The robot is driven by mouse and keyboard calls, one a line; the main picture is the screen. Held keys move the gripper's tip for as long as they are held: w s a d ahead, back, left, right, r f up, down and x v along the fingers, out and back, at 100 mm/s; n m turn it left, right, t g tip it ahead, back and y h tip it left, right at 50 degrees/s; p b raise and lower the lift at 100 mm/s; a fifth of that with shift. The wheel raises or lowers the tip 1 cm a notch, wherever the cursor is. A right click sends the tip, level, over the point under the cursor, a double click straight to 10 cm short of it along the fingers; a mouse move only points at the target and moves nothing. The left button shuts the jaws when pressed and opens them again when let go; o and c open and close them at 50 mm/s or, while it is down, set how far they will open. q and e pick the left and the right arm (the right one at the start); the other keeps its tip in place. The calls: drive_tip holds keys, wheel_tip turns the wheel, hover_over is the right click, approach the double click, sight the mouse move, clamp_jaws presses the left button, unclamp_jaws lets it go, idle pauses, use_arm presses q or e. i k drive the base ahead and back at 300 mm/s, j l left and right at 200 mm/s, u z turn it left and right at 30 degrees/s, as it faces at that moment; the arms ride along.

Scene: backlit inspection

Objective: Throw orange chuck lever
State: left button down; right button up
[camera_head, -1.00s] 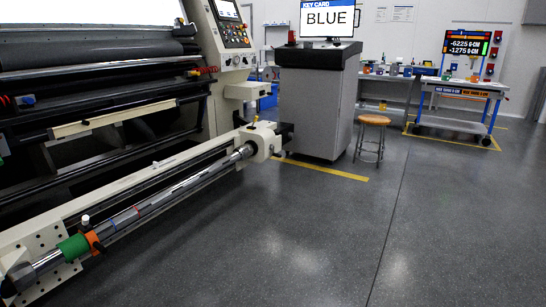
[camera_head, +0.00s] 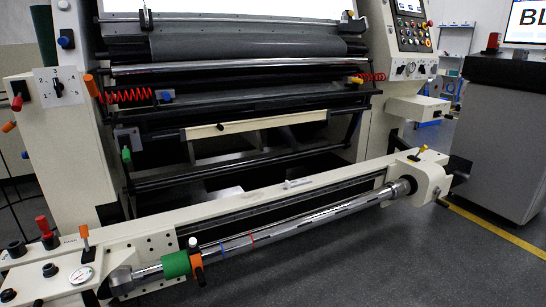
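Several orange parts show on the machine. An orange-topped lever (camera_head: 84,232) stands upright on the cream housing at the left end of the roll shaft (camera_head: 290,230). An orange handle or collar (camera_head: 198,266) sits on the shaft beside a green sleeve (camera_head: 176,264). Another orange handle (camera_head: 92,86) is on the left side frame. The frames do not mark which one is the chuck lever. A yellow-orange lever (camera_head: 421,150) stands on the right-end chuck housing (camera_head: 425,175). Neither of my grippers is in view.
A rotary selector (camera_head: 58,86) is on the left frame. A grey cabinet (camera_head: 505,125) stands at right. Dark floor is clear in front of the shaft.

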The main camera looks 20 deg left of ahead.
sight(84, 233)
drive_tip(key=i+j+u, duration=0.15)
drive_tip(key=i+u, duration=0.5)
drive_tip(key=u, duration=0.25)
drive_tip(key=i+l+u, duration=0.1)
drive_tip(key=i+u, duration=0.25)
drive_tip(key=u, duration=0.15)
